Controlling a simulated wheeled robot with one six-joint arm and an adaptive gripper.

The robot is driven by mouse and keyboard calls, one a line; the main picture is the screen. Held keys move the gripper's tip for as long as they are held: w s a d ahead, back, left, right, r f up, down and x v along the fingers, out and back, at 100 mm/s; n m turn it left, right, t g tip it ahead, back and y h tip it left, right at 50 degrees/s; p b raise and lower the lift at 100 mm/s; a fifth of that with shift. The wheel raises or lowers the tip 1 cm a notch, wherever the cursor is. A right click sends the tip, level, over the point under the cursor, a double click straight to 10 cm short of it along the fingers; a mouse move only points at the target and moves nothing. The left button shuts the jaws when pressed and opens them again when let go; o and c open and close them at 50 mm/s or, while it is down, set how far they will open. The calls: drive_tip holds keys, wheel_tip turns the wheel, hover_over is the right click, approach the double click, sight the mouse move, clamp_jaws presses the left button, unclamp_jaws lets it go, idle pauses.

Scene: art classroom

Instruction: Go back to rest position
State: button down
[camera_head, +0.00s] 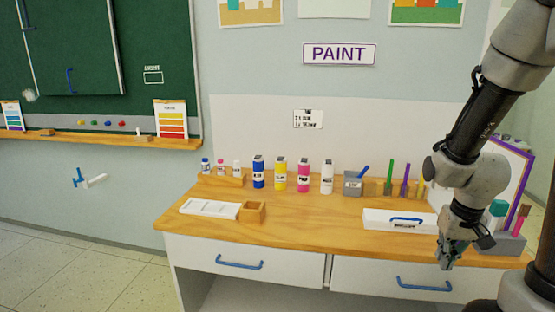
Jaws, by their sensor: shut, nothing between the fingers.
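My gripper (446,264) hangs at the right of the view, pointing down, in front of the wooden table's right front edge. Its fingers are shut with nothing between them. My arm comes down from the upper right corner, bent at the elbow. The table (300,222) stands against the wall, with a row of blue (258,178), yellow (280,180), pink (303,180) and white (327,182) paint bottles at its back. Part of the table's right end is hidden behind my arm.
A white box with a blue handle (385,218) lies left of my gripper. A white tray (209,209) and a small wooden box (252,212) sit at the table's left. A grey holder (508,243) with brushes stands at the right. Floor at lower left is clear.

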drive_tip(key=s+a+r+n+t, duration=0.1)
drive_tip(key=s+r, duration=0.4)
drive_tip(key=r, duration=0.5)
drive_tip(key=s+a+r+n+t, duration=0.1)
drive_tip(key=s+a+r, duration=0.3)
drive_tip(key=r, duration=0.5)
drive_tip(key=shift+s+r+t, duration=0.35)
drive_tip(key=shift+s+t, duration=0.05)
drive_tip(key=shift+s, duration=0.75)
